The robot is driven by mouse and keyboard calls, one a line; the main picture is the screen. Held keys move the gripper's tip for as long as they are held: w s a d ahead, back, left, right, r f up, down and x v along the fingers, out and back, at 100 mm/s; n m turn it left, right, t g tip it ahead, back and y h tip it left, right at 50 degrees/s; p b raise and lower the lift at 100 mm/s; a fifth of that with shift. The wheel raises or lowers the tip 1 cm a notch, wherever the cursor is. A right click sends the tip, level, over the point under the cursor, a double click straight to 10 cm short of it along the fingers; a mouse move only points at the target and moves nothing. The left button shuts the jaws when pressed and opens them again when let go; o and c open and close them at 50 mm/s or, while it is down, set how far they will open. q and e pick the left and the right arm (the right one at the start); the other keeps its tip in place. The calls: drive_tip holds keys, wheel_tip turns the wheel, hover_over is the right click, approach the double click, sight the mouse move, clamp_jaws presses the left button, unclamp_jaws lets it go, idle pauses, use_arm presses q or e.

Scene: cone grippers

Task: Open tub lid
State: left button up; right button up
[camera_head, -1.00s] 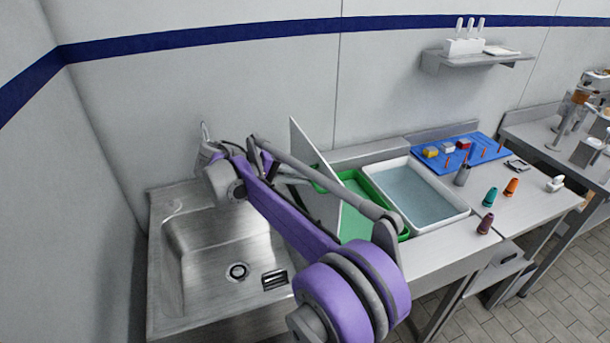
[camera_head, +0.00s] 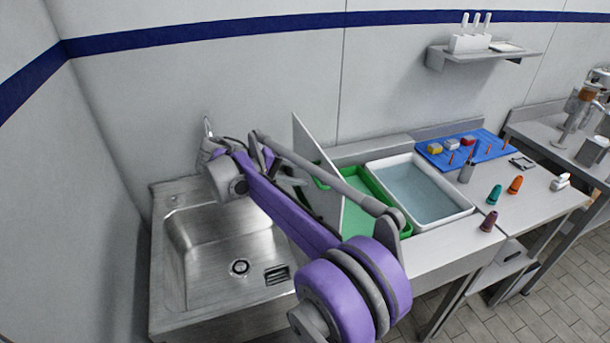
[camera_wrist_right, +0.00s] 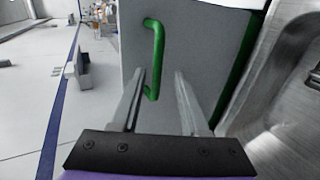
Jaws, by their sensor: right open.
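The green tub (camera_head: 379,187) stands on the counter between the sink and a white basin. Its grey-white lid (camera_head: 313,158) stands up steeply along the tub's sink side, leaving the green inside partly visible. In the right wrist view the lid (camera_wrist_right: 190,45) fills the middle and carries a green handle (camera_wrist_right: 157,45). My right gripper (camera_head: 292,184) is on the sink side of the lid, partly hidden by my purple arm. In the wrist view its fingers (camera_wrist_right: 158,75) are apart with nothing held between them, close to the handle's lower end. My left gripper is not in view.
A steel sink (camera_head: 195,260) lies to the left. A white basin of water (camera_head: 462,211) adjoins the tub on the right. A blue pegboard (camera_head: 490,150), several coloured cones and a wall shelf (camera_head: 500,55) are farther right. The wall is close behind.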

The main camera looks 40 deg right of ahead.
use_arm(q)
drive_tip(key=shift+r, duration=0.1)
use_arm(e)
drive_tip(key=v, duration=1)
drive_tip(key=shift+a, duration=0.1)
